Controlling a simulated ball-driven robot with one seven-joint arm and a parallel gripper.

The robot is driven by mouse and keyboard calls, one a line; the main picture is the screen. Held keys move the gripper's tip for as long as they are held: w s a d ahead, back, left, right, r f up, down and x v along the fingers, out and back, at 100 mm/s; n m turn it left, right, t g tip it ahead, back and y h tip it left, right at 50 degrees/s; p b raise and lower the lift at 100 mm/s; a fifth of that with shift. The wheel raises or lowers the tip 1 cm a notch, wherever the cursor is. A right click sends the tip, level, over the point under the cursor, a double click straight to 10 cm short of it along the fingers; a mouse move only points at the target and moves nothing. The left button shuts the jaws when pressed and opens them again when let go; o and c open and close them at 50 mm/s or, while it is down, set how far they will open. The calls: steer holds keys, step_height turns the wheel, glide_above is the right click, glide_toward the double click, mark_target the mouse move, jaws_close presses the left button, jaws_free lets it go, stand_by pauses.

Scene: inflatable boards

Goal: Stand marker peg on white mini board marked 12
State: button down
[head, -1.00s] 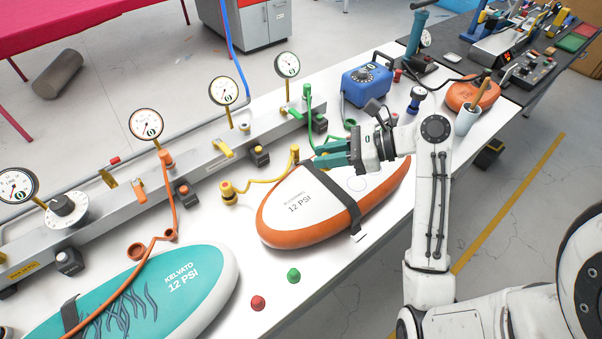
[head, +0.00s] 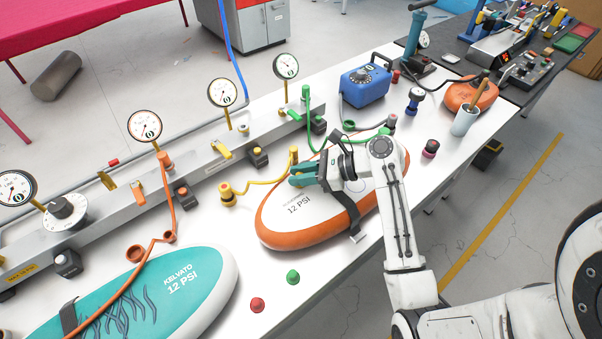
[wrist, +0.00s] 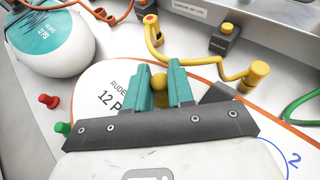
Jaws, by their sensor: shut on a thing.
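The white mini board (head: 285,239) has an orange rim, a dark strap and the print "12 PSI". It lies flat on the white table in the head view and fills the middle of the wrist view (wrist: 92,82). My gripper (head: 296,180) is over its far left part. In the wrist view the teal fingers (wrist: 160,84) are shut on a yellow marker peg (wrist: 160,85), whose rounded part shows between them. The peg's lower end is hidden, so I cannot tell whether it touches the board. In the head view the fingers hide the peg.
A teal board (head: 205,262), also marked 12 PSI, lies at the left. A red peg (head: 257,305) and a green peg (head: 293,277) stand on the table in front. A yellow hose (head: 262,183) and the gauge rail (head: 205,160) run close behind the white board.

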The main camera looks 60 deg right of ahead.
steer(key=c, duration=0.9)
jaws_free()
steer(key=shift+c, duration=0.2)
steer(key=v, duration=1.2)
